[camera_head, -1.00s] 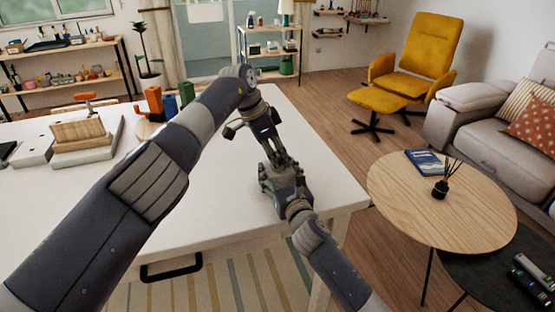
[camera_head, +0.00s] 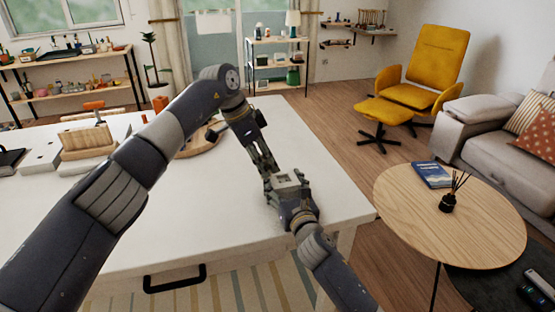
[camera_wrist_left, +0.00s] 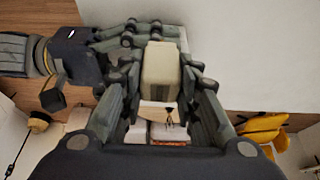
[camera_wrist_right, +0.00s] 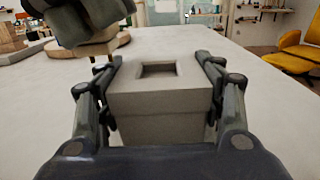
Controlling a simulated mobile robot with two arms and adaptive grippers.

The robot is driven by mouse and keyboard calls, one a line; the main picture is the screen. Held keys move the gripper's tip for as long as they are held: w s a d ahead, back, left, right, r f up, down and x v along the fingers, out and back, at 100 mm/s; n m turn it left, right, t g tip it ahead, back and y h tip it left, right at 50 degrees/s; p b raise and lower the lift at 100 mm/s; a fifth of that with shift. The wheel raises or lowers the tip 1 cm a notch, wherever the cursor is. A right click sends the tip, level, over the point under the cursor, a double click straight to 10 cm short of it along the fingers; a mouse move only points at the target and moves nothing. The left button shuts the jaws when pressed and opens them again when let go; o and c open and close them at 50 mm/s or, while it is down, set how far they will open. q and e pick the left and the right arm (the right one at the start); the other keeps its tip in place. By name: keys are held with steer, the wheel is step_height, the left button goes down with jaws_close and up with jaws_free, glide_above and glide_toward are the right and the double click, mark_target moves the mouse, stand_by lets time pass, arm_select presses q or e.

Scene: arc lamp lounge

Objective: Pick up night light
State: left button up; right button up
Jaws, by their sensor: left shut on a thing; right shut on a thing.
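A small pale block-shaped thing with a square recess in its top, apparently the night light (camera_head: 287,179), is between my two grippers above the white table. In the right wrist view the block (camera_wrist_right: 160,103) sits between the fingers of my right gripper (camera_wrist_right: 162,85), which is shut on it. In the left wrist view a cream block (camera_wrist_left: 161,70), seemingly the same thing, is between the fingers of my left gripper (camera_wrist_left: 160,92), also shut on it. The right gripper's fingers show beside it there. In the head view the grippers hide its lower part.
The white table (camera_head: 195,230) is bare around the grippers. A round wooden board (camera_head: 203,142) lies behind my left arm. A wooden block (camera_head: 88,140) on a pale base stands at the left. A round side table (camera_head: 450,225) with a book stands at the right.

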arm_select(q)
steer(key=s+a, duration=0.4)
steer(key=a, duration=0.8)
steer(key=shift+a, duration=0.25)
arm_select(e)
steer(key=o, duration=1.4)
steer(key=shift+s, duration=0.1)
